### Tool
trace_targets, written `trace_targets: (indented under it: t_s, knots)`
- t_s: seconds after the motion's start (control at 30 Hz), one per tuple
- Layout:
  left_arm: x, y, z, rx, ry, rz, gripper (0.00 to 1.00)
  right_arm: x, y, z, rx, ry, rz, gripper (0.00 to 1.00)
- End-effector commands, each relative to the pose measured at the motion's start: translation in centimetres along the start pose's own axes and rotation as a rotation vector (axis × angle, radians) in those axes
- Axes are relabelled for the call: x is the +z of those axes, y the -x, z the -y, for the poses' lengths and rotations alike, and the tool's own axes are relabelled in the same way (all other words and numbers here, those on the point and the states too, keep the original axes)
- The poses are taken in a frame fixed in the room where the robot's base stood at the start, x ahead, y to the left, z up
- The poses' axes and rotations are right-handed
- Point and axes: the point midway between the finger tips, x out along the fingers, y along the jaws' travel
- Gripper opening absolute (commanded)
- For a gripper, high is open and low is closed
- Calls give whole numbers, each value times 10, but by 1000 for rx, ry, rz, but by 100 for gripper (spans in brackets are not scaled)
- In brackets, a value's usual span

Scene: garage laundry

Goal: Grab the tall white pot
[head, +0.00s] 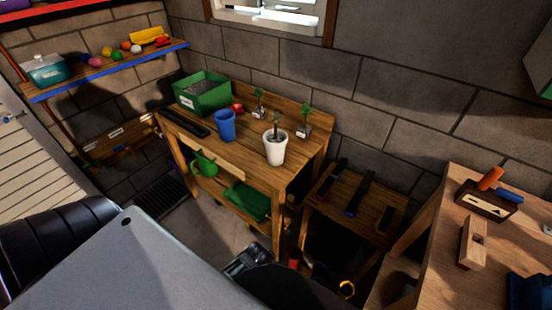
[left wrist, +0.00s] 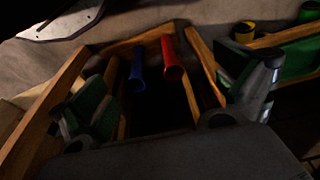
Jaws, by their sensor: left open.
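The tall white pot (head: 275,149) stands upright on the wooden potting bench (head: 240,150), near its front right part, with a small green plant in it. My left gripper (left wrist: 172,88) shows in the left wrist view with its two fingers wide apart and nothing between them. The white pot is not visible in that view. Dark parts of my arm show at the bottom middle of the head view, below and in front of the bench, apart from the pot. My right gripper is not in either view.
A blue cup (head: 225,126) stands left of the pot, and a green bin (head: 202,93) is farther left. Small potted seedlings (head: 304,121) stand behind. A low wooden table (head: 340,211) with tools and a workbench (head: 448,265) are at right.

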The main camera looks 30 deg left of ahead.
Motion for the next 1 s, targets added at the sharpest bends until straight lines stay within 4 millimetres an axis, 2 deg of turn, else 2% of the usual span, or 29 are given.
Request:
trace_targets:
  t_s: [0.27,0.53,0.7,1.0]
  knots:
    - [-34,54,6,29,93,-38,99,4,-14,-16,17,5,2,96]
    - [-65,109,16,128,319,-86,99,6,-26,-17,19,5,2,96]
    - [-81,131,23,225,512,-103,99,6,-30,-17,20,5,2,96]
    - [-112,156,41,425,889,-106,99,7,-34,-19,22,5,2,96]
